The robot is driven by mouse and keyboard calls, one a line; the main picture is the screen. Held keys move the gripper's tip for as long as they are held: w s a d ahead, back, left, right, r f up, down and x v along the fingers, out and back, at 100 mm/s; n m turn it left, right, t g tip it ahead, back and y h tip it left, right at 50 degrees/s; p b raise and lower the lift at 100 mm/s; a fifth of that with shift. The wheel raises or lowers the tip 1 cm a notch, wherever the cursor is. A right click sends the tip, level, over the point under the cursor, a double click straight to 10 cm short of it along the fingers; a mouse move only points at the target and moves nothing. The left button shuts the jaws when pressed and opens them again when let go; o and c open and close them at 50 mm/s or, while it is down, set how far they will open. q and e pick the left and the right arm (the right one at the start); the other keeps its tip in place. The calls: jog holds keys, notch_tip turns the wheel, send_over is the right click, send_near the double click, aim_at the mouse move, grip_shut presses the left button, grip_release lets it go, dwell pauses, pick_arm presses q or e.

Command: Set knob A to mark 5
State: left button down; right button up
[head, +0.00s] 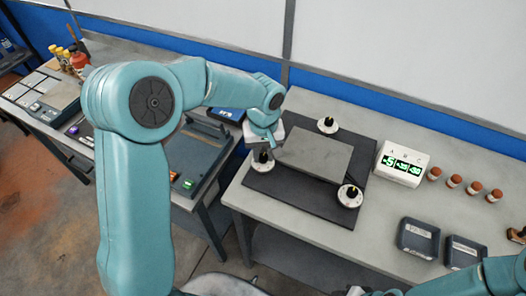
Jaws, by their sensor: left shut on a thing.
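A grey plate (316,153) lies on a dark mat (308,208) on the bench, with three round white dials with black knobs around it. One dial (262,167) is at the plate's left, one (327,125) at its back and one (350,196) at its front right. I cannot read any letters or marks on them. My left gripper (262,150) is shut on the black knob of the left dial, which it partly hides. A white display box (403,164) headed A, B, C has green readouts; the one under A seems to show 5. My right gripper is outside the picture.
Several brown-capped jars (454,181) stand in a row right of the display. Two dark boxes (418,239) sit at the bench's front right. A second bench (60,148) with instruments stands at left, across a gap.

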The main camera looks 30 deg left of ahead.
pick_arm(q)
jog(key=shift+m+b, duration=0.35)
jog(key=shift+m, duration=0.95)
jog(key=shift+r+m, duration=0.15)
jog(key=shift+m, duration=1.35)
jog(key=c, duration=1.2)
grip_release()
jog(key=o, duration=0.4)
jog(key=shift+s, duration=0.1)
jog(key=shift+c, duration=0.2)
